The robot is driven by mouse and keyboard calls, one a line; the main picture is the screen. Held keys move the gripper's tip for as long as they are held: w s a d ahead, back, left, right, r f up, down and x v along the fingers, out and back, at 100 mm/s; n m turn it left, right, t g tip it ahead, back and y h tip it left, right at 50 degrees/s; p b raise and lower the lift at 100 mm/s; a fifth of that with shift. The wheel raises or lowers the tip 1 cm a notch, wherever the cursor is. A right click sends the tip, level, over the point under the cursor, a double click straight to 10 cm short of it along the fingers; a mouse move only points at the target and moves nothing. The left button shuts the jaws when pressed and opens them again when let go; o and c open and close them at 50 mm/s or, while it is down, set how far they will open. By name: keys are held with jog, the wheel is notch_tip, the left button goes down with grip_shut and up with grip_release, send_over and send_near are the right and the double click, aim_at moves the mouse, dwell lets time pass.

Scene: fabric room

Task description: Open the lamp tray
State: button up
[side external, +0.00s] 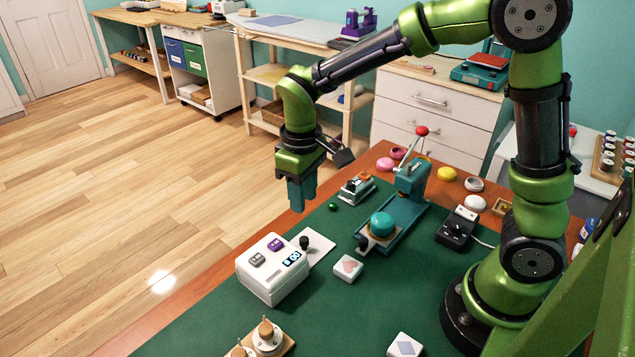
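The lamp (270,273) is a white box on the green mat, with a grey button, a purple button and a small lit display on top. A flat white plate (320,246), which looks like its tray, shows at the box's far right side and bears a black knob (305,242). How far the plate runs into the box is hidden. My gripper (297,208) has teal fingers pointing down. In the picture it is above the lamp and plate, apart from both, near the table's far left edge. The fingers overlap in this view, so their opening is unclear.
A teal press (409,190) with a red-knobbed lever stands right of the plate. A small stamped white block (347,268) lies near the plate. A black device (457,228) sits further right, and wooden-knobbed items (267,338) at the front. The green mat (325,318) is clear between them.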

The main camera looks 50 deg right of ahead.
aim_at(304, 239)
notch_tip(304, 239, down, 11)
jog(key=shift+r, duration=0.1)
dwell(0.3)
grip_shut()
